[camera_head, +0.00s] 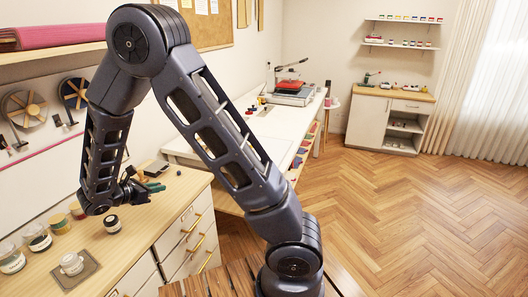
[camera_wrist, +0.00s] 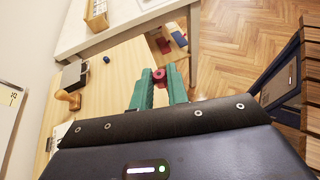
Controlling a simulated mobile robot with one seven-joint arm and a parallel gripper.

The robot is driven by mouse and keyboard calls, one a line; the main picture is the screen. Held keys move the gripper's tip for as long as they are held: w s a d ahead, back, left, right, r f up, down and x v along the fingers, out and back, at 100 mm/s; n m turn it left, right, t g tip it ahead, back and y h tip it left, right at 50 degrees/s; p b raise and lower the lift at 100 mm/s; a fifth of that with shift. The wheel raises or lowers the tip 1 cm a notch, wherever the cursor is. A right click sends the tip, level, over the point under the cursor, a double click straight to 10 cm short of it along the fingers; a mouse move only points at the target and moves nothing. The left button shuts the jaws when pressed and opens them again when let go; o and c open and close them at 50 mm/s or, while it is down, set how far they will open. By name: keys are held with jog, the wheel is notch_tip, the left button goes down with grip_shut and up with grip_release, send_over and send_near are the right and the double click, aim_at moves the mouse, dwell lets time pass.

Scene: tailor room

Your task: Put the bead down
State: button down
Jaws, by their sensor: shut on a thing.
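The bead (camera_wrist: 159,75) is a small dark pink ring in the wrist view. It sits between the teal fingertips of my gripper (camera_wrist: 159,80), which is shut on it. The light wooden counter (camera_wrist: 119,75) lies below; I cannot tell the exact height of the bead above it. In the head view my gripper (camera_head: 150,187) is over the right part of the counter (camera_head: 165,215), and the bead is too small or hidden to make out there. A small dark blue bead-like piece (camera_wrist: 106,60) lies apart on the counter.
A wooden-handled stamp (camera_wrist: 68,98) and a dark block (camera_wrist: 76,75) stand left of my gripper in the wrist view. A white table (camera_head: 230,130) stands beyond. Counter around the blue piece is bare.

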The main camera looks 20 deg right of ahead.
jog(key=w+d+f+m+g+y, duration=0.35)
jog(key=d+m+g, duration=0.35)
jog(key=m+g, duration=0.35)
jog(key=w+d+f+m+g+y, duration=0.25)
jog(key=d+m+g+y, duration=0.35)
jog(key=m+g, duration=0.45)
jog(key=w+d+r+m+t+y, duration=0.35)
jog(key=w+d+m+y, duration=0.5)
jog(key=m+y, duration=0.35)
notch_tip(320, 180, up, 10)
jog(key=f+m+t+h, duration=0.1)
jog(key=m+t+h, duration=0.3)
jog(key=m+t, duration=1.8)
send_over(273, 152)
jog(key=f, duration=1.8)
jog(key=shift+w+d+f, duration=0.1)
jog(key=shift+w+f, duration=0.1)
jog(key=shift+f, duration=0.2)
